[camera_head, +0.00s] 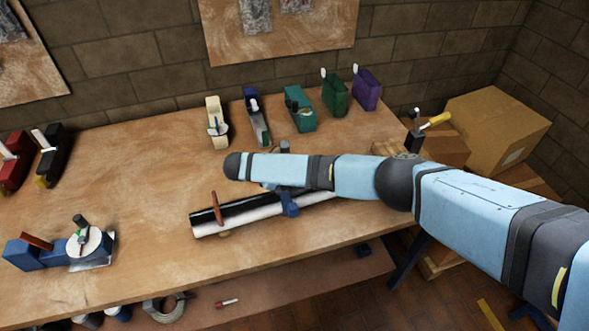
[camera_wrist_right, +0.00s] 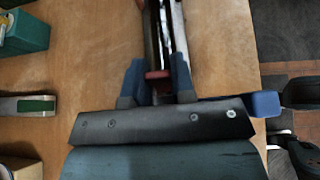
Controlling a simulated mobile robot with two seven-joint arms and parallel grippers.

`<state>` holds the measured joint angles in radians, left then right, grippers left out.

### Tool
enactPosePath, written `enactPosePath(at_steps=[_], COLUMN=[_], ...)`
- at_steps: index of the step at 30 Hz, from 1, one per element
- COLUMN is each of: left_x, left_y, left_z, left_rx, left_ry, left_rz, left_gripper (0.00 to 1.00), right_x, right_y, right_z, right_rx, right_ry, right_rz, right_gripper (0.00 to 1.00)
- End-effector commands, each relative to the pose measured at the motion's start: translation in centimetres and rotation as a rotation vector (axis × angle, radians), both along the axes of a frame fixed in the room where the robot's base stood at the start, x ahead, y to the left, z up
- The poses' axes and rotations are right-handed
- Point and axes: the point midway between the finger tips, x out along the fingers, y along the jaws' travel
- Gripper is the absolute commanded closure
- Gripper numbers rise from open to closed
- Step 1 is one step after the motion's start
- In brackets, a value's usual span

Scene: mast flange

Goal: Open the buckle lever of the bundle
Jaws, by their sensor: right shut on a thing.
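The bundle (camera_head: 255,215) of black and white tubes lies along the front part of the bench, and its right end is hidden by my right arm. A reddish-brown upright piece (camera_head: 217,208) stands around its left part. My right gripper (camera_head: 290,205) is low at the middle of the bundle, largely hidden by the arm. In the right wrist view the bundle (camera_wrist_right: 164,28) runs away from my right gripper (camera_wrist_right: 157,80). Its blue fingers are shut on a small reddish-brown piece (camera_wrist_right: 157,75), which looks like the buckle lever. My left gripper is out of view.
A blue tool with a white dial (camera_head: 84,242) stands at the front left. Cardboard boxes (camera_head: 497,125) are at the right. The bench's left middle is clear.

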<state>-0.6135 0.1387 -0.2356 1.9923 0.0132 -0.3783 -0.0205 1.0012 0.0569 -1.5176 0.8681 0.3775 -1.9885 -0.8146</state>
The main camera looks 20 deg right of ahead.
Motion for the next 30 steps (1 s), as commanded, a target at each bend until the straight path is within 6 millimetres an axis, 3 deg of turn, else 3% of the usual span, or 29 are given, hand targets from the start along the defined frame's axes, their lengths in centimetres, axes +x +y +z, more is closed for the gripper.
enactPosePath(at_steps=[22,23,26,30], left_x=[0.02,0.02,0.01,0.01], left_y=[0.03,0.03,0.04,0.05], left_z=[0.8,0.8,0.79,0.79], left_rx=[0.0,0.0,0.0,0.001], left_ry=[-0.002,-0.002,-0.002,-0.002], left_rz=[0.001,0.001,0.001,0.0], left_gripper=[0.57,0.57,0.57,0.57], right_x=[-0.05,-0.05,-0.05,-0.04], right_y=[0.5,0.51,0.5,0.48], right_z=[-0.05,-0.05,-0.05,-0.05], right_rx=[-0.09,-0.09,-0.09,-0.09], right_ry=[-0.008,-0.008,-0.008,-0.008], right_rz=[0.002,0.002,0.001,0.001], right_gripper=[1.0,0.75,0.52,0.51])
